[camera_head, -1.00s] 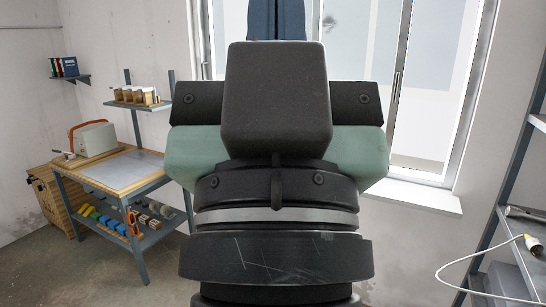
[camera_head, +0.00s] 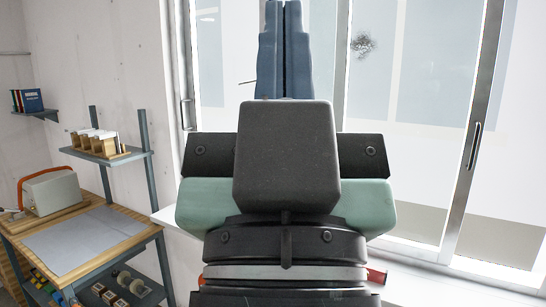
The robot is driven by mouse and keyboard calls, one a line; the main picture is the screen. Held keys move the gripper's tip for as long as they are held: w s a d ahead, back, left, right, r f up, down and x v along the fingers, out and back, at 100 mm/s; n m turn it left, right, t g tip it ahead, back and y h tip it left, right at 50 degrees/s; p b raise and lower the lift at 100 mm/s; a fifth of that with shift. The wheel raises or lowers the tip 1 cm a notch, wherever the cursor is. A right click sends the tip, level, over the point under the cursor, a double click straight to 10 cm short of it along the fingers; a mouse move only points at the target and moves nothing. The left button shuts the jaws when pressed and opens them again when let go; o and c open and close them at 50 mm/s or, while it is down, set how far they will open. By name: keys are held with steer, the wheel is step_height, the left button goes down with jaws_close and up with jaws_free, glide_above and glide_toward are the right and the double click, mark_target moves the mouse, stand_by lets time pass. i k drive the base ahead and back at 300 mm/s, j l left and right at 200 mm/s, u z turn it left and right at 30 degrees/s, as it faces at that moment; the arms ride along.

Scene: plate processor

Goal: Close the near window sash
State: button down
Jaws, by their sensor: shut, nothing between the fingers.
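My gripper (camera_head: 284,8) points upward at the top centre, in front of the window. Its two blue-grey fingers are together with nothing between them. A tall metal-framed window sash with a dark upright handle (camera_head: 475,146) on its stile (camera_head: 466,190) is right of my gripper. My fingers are well left of that handle and show no clear contact with the window. Another upright handle (camera_head: 185,115) is at the window's left side. My wrist hides the lower middle of the window. I cannot tell how far each sash is open.
A white sill (camera_head: 430,283) runs below the window. A small red object (camera_head: 376,276) shows partly behind my arm. A workbench (camera_head: 85,240) and a wall shelf with boxes (camera_head: 100,150) stand at the left. Part of the floor is hidden by my arm.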

mark_target(493, 11)
steer(key=i, duration=1.75)
steer(key=i+l+u, duration=0.1)
steer(key=i+u, duration=0.2)
steer(key=i, duration=0.3)
